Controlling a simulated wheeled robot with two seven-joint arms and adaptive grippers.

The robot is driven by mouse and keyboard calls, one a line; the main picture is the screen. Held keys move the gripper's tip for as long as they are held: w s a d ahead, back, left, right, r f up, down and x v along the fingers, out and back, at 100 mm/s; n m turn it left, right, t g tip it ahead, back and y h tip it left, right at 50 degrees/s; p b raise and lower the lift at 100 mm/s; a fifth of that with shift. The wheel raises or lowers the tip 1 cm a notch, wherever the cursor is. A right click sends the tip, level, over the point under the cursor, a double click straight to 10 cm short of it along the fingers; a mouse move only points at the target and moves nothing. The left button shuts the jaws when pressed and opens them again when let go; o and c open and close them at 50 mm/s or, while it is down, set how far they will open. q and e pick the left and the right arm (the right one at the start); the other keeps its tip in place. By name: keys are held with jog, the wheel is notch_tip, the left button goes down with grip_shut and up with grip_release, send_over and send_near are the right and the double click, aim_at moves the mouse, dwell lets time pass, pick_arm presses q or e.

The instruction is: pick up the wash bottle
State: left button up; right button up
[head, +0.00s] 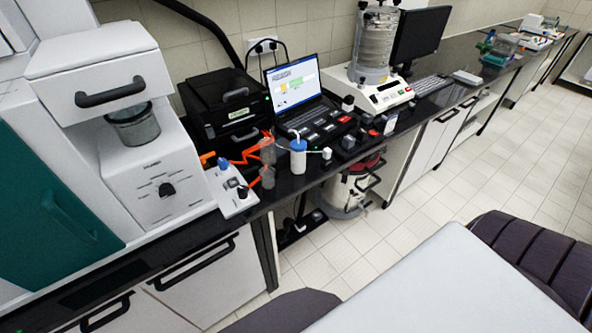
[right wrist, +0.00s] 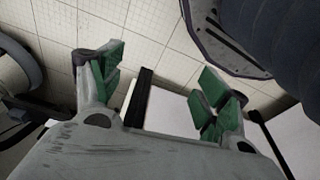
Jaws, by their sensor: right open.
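The wash bottle (head: 298,156) has a white body and a blue cap with a thin spout. In the head view it stands upright near the front edge of the black bench, in front of the laptop. My right gripper (right wrist: 160,85) shows in the right wrist view with its green-padded fingers spread apart and nothing between them. It is over the floor and a white cabinet front, and the bottle is not in that view. My left gripper is in neither view.
Brownish containers (head: 267,160) with orange parts stand just left of the bottle. Behind are a laptop (head: 294,85) and a black printer-like box (head: 225,105). A sieve shaker (head: 374,45) stands to the right, a white machine (head: 150,165) to the left.

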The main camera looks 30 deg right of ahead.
jog(key=w+r+n+t+h+b, duration=0.15)
jog(key=w+r, duration=0.35)
jog(key=r, duration=0.5)
jog(key=w+r+n+b, duration=0.25)
jog(key=w+r, duration=0.35)
jog(key=r, duration=0.3)
jog(key=w+r+n+t+h+b, duration=0.15)
jog(key=w+r, duration=0.35)
jog(key=r, duration=0.5)
jog(key=n+t+h+b, duration=0.1)
jog(key=n+t+h, duration=0.8)
jog(key=n, duration=1.1)
send_near(297, 159)
jog(key=shift+s+a+r, duration=0.2)
jog(key=shift+s+a, duration=0.1)
jog(key=shift+s, duration=0.1)
jog(key=shift+x, duration=4.35)
jog(key=shift+f, duration=0.2)
